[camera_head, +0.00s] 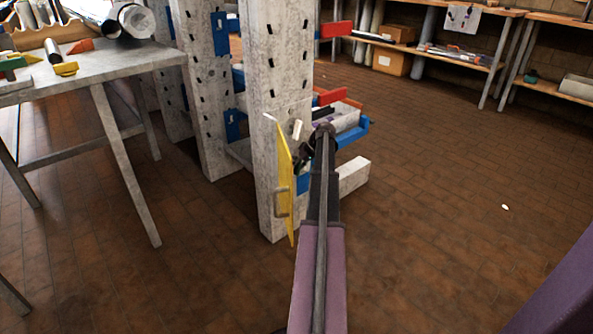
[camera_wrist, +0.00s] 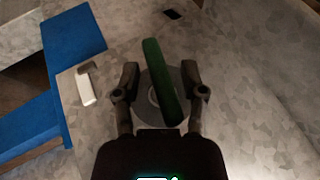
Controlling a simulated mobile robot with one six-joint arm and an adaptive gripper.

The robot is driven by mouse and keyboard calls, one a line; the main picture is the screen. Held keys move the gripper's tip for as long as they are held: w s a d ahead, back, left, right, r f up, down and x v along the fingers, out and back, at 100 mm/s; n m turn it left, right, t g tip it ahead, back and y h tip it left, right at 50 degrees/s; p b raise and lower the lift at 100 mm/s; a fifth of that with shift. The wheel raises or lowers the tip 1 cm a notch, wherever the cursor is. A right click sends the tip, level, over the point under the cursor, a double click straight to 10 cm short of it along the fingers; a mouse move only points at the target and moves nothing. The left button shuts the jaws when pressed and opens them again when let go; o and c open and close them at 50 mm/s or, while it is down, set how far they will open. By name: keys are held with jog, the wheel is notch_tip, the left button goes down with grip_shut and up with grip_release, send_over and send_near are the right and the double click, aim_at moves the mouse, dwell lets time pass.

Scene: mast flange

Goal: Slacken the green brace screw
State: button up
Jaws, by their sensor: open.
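The green brace screw (camera_wrist: 160,78) shows in the wrist view as a long green bar on a round grey disc, set against the mottled grey metal. It stands slightly tilted, its top leaning left. My gripper (camera_wrist: 159,85) is open, with one finger on each side of the bar. A gap shows on both sides, and I cannot tell the depth between fingertips and bar. In the head view my gripper (camera_head: 304,152) is at the grey post (camera_head: 277,90), partly behind a yellow panel (camera_head: 286,180). The green screw is hidden there.
A white lever (camera_wrist: 86,88) is just left of the left finger, with a blue bracket (camera_wrist: 72,45) beyond it. A workbench (camera_head: 125,62) with tools stands at left. The floor (camera_head: 450,200) at right is mostly clear.

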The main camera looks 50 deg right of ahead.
grip_shut()
jog(key=shift+a, duration=0.1)
dwell(0.3)
jog(key=shift+r+h+p, duration=0.1)
jog(key=shift+h+p, duration=0.3)
jog(key=shift+w+g+h, duration=0.1)
jog(key=shift+g+h, duration=0.2)
jog(key=shift+h, duration=0.4)
grip_release()
